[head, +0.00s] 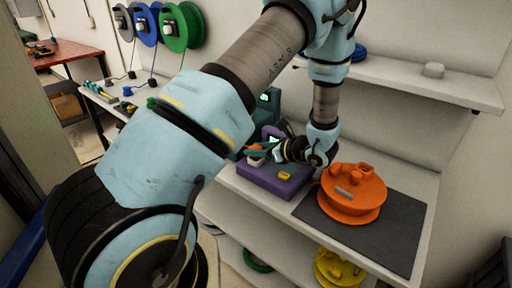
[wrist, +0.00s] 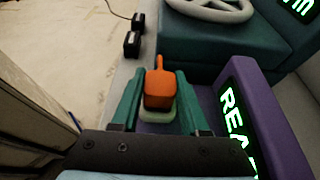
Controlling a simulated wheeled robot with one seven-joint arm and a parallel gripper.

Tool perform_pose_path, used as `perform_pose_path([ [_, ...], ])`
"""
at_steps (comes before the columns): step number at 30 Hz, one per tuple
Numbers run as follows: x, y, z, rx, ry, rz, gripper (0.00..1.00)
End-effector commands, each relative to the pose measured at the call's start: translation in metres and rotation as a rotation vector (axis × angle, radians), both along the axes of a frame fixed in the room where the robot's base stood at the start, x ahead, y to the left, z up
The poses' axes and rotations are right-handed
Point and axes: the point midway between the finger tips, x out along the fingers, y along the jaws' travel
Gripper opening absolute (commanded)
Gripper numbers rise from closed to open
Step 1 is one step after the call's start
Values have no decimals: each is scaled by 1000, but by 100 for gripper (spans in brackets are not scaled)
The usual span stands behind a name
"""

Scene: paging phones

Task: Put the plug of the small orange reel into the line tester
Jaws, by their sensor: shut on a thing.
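The orange reel (head: 352,196) lies on a dark mat on the bench. My gripper (head: 256,150) is to its left, over the left end of a purple box (head: 272,182), which I take for the line tester. In the wrist view the green fingers of my gripper (wrist: 158,100) are shut on an orange plug (wrist: 159,88). A pale block (wrist: 157,115) shows right at the plug; whether it is part of the plug or a socket I cannot tell. The purple box (wrist: 262,115) has a lit screen reading "REA...", partly cut off. How deep the plug sits is hidden.
A teal device with a grey handwheel (wrist: 212,8) stands close by the purple box. A yellow button (head: 285,175) is on the purple box. A yellow reel (head: 338,268) is on the lower shelf. Reels hang on the back wall, including a green one (head: 181,27).

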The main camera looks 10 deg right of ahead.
Motion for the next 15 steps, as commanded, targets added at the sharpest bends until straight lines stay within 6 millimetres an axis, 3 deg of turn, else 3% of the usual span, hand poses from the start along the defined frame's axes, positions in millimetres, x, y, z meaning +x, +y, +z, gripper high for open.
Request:
perform_pose_path([
  [14, 0, -1, -8, -1, -1, -1, 0],
  [15, 0, -1, -7, -1, -1, -1, 47],
])
